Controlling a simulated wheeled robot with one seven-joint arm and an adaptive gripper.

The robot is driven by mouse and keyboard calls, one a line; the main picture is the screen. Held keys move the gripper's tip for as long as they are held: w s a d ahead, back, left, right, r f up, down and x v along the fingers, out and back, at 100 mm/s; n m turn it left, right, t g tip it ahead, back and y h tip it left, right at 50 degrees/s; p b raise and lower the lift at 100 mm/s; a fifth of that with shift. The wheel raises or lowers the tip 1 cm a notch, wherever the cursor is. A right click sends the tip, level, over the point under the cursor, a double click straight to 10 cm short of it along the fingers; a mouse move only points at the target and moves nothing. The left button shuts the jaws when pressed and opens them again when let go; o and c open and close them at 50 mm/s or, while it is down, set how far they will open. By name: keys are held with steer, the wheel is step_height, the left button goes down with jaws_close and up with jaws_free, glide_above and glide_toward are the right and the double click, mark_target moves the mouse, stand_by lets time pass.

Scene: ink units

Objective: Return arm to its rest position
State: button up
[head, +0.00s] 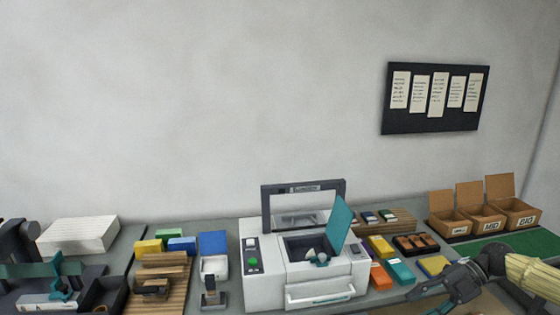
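My gripper (430,298) shows at the lower right of the head view, at the end of my arm, which comes in from the right edge. Its fingers reach toward the lower left and are small and partly cut by the bottom edge, so I cannot tell whether they are apart. I see no object clearly held in it. It is in front of the coloured boxes and to the right of the white machine.
A white machine (262,292) with a raised teal lid (341,222) stands mid-bench. Orange (380,275) and teal (402,271) boxes lie right of it. Open cardboard boxes (484,224) stand behind a green mat (535,246). Wooden boards and small boxes are at left.

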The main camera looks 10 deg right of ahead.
steer(key=s+a+f+n+h+b, duration=0.1)
steer(key=s+a+f+n+h, duration=0.1)
steer(key=a+f+n+h, duration=0.6)
steer(key=s+a+f+n+h+b, duration=0.15)
steer(key=a+f+n, duration=0.25)
steer(key=f+n, duration=0.8)
steer(key=s+a+f+n+h, duration=0.2)
steer(key=a+f+n+h, duration=0.35)
steer(key=f+n, duration=0.5)
steer(key=s+a+f+n+y, duration=0.1)
steer(key=s+a+f+n, duration=0.1)
steer(key=s+a+n, duration=0.1)
steer(key=s+a+f+n+g+y+b, duration=0.1)
steer(key=s+a+f+n, duration=0.1)
steer(key=s+n, duration=0.4)
steer(key=s+a+f+n+y, duration=0.1)
steer(key=s+a+f+n, duration=0.1)
steer(key=s+a+n, duration=0.2)
steer(key=s+n, duration=0.1)
steer(key=s, duration=0.2)
steer(key=shift+s, duration=0.2)
steer(key=shift+a+n, duration=0.1)
steer(key=shift+n, duration=0.15)
steer(key=shift+c, duration=0.9)
